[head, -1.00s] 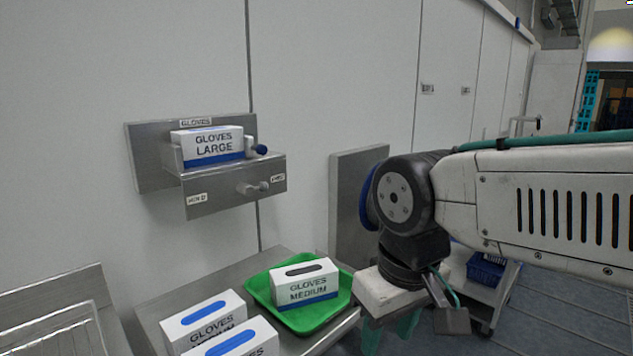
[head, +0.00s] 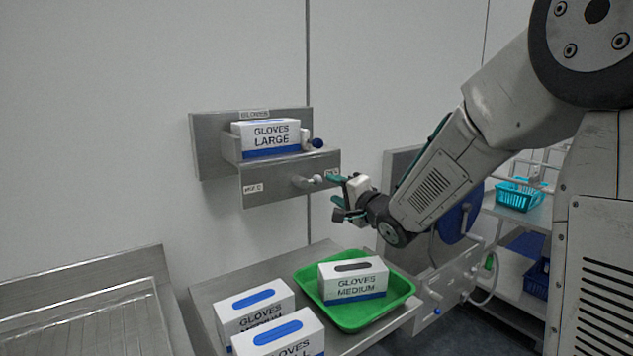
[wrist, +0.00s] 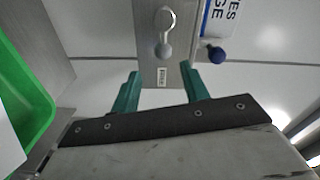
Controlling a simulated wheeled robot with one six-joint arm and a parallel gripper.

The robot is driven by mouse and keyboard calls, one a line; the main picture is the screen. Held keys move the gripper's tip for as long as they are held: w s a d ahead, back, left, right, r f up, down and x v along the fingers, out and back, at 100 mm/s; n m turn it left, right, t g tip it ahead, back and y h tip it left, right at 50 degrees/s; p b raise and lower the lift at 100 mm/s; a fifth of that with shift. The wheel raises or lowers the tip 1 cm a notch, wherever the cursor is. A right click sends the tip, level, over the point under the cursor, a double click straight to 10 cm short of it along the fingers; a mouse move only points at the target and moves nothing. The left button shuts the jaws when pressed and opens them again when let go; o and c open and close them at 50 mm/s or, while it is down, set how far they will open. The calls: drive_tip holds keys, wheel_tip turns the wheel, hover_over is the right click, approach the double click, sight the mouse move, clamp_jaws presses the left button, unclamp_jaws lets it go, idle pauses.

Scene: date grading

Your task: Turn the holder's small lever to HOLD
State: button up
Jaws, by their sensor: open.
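The metal holder (head: 225,188) is fixed to the wall with a white GLOVES LARGE box (head: 266,138) in it. Its small lever (head: 305,182), with a pale ball knob, sticks out of the front face and points right in the head view. The lever also shows in the wrist view (wrist: 164,50), its knob towards my fingers. A small label (head: 253,188) is left of the lever, too blurred to read surely. A second label (wrist: 161,76) shows between my fingertips. My gripper (head: 338,197) is open and empty, just right of the knob and apart from it.
A blue knob (head: 318,143) sticks out at the holder's right side. Below, a green tray (head: 350,317) holds a GLOVES MEDIUM box (head: 352,281) on a metal table, with more glove boxes (head: 255,310) beside it. The wall left of the holder is bare.

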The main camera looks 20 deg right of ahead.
sight(320, 182)
drive_tip(key=shift+w+a+y, duration=0.3)
drive_tip(key=shift+w, duration=0.25)
drive_tip(key=x, duration=0.7)
drive_tip(key=shift+r, duration=0.1)
drive_tip(key=shift+a, duration=0.1)
drive_tip(key=c, duration=0.9)
